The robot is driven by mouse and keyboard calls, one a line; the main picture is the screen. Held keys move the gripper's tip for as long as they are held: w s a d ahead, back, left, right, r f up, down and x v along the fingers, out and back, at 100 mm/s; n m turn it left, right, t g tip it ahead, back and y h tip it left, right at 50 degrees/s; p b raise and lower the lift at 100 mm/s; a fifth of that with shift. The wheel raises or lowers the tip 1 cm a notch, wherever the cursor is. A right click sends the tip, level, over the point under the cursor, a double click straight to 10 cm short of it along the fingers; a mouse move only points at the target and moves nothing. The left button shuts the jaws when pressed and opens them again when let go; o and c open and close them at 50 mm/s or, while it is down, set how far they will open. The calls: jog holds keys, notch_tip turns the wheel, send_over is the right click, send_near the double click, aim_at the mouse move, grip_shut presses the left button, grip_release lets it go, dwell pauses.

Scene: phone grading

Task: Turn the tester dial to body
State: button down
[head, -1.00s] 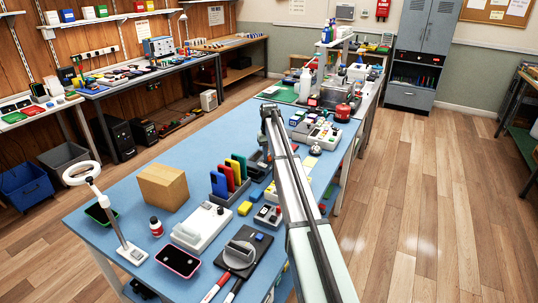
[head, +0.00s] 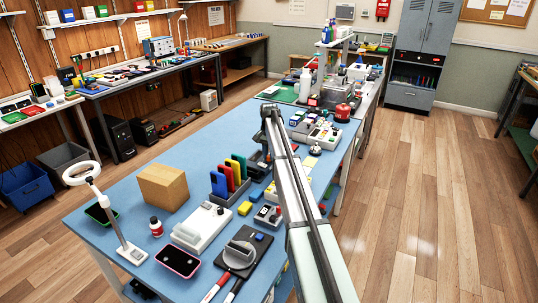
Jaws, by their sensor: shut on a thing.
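A black tester-like unit (head: 256,246) lies near the front edge of the blue table. A round grey dial with a raised knob (head: 240,252) sits on it; its markings are too small to read, so I cannot tell its setting. A red-handled probe (head: 216,288) and a dark one lie at its front. My arm crosses the picture from the lower right up to the table's middle. My gripper cannot be made out; the arm hides that part of the table.
Coloured upright pieces (head: 236,172) stand behind. The table's left back is clear.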

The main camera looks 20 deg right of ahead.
aim_at(269, 156)
jog(key=shift+m, duration=0.3)
jog(key=c, duration=0.9)
grip_release()
jog(key=shift+c, duration=0.2)
notch_tip(269, 156, up, 14)
jog(key=shift+d+f, duration=0.1)
